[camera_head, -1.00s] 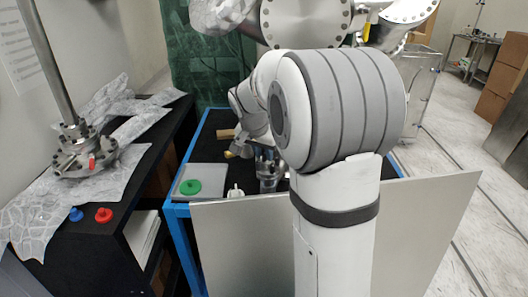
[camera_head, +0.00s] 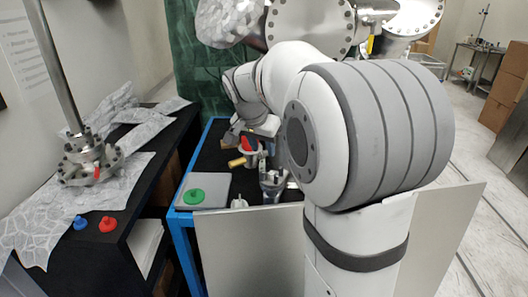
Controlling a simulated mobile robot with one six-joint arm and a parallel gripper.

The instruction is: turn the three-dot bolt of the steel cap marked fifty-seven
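A steel flanged piece (camera_head: 272,186) stands on the dark tabletop inside the blue-edged bench, partly behind my arm. A second steel cylinder with a red part on top (camera_head: 250,153) stands just behind it, with a short yellow piece at its left. No marking of fifty-seven and no three-dot bolt can be read at this size. My arm bends over the bench, and my gripper (camera_head: 236,136) seems to be its dark end close above the red-topped cylinder. Its fingers are too small to judge, and contact cannot be told.
A green disc (camera_head: 195,195) lies on a grey plate (camera_head: 216,191). A small white knobbed part (camera_head: 239,202) stands beside it. Blue (camera_head: 80,222) and red (camera_head: 107,224) knobs sit on the left black bench near a steel flange assembly (camera_head: 90,160). Large steel chamber flanges (camera_head: 310,25) hang above my arm.

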